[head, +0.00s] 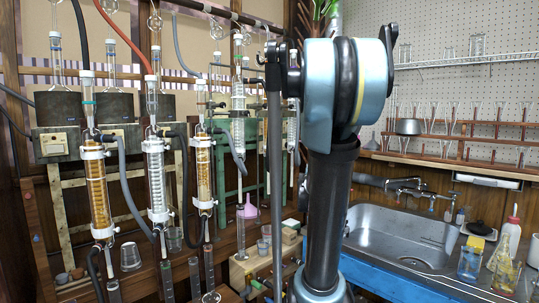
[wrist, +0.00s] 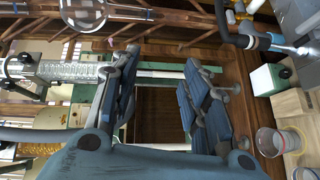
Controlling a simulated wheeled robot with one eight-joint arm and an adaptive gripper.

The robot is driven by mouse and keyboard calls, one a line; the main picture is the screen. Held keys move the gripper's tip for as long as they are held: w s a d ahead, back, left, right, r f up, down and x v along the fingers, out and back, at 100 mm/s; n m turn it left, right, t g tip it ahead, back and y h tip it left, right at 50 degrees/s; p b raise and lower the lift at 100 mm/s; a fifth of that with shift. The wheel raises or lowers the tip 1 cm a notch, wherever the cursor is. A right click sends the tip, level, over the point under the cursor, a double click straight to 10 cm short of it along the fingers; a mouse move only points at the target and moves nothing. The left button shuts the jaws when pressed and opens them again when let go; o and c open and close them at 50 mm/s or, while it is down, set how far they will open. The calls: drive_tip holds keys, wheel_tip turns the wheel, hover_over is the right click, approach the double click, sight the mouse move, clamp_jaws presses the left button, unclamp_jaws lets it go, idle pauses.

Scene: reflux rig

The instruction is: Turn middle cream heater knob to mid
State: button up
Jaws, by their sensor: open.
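In the head view a row of heaters stands at the back left. The left one has a dark mantle (head: 60,108) over a cream control box (head: 52,145). The middle heater's cream box (head: 118,133) is mostly hidden behind glass columns and hoses. I cannot make out its knob or the knob's setting. In the wrist view my gripper (wrist: 163,82) has its two fingers spread apart with nothing between them. In the head view my arm hides the gripper. No heater knob can be made out in the wrist view, so I cannot tell the gripper's distance from it.
Glass condensers (head: 156,185) with hoses stand before the heaters. A pink funnel (head: 247,208) is near the rig's middle. A sink (head: 395,240) and bottles (head: 507,240) are at right. Beakers (wrist: 268,142) and a round flask (wrist: 85,14) show near my gripper in the wrist view.

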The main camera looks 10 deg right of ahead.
drive_tip(key=w+r+n+t+y, duration=0.3)
drive_tip(key=w+r+n+t, duration=0.15)
drive_tip(key=n, duration=0.25)
drive_tip(key=w+a+f+n+g+y, duration=0.1)
drive_tip(key=w+a+f+n+y, duration=0.15)
drive_tip(key=n+y, duration=0.6)
drive_tip(key=w+a+f+n+g+y, duration=0.15)
drive_tip(key=a+n+y, duration=0.3)
drive_tip(key=n, duration=0.65)
drive_tip(key=w+a+r, duration=0.3)
drive_tip(key=w, duration=0.3)
drive_tip(key=w+a+r+t, duration=0.1)
drive_tip(key=w+a+r, duration=0.2)
drive_tip(key=w, duration=0.4)
drive_tip(key=shift+w+a+r+y, duration=0.15)
drive_tip(key=shift+a+r+y, duration=0.2)
drive_tip(key=shift+a, duration=0.25)
clamp_jaws()
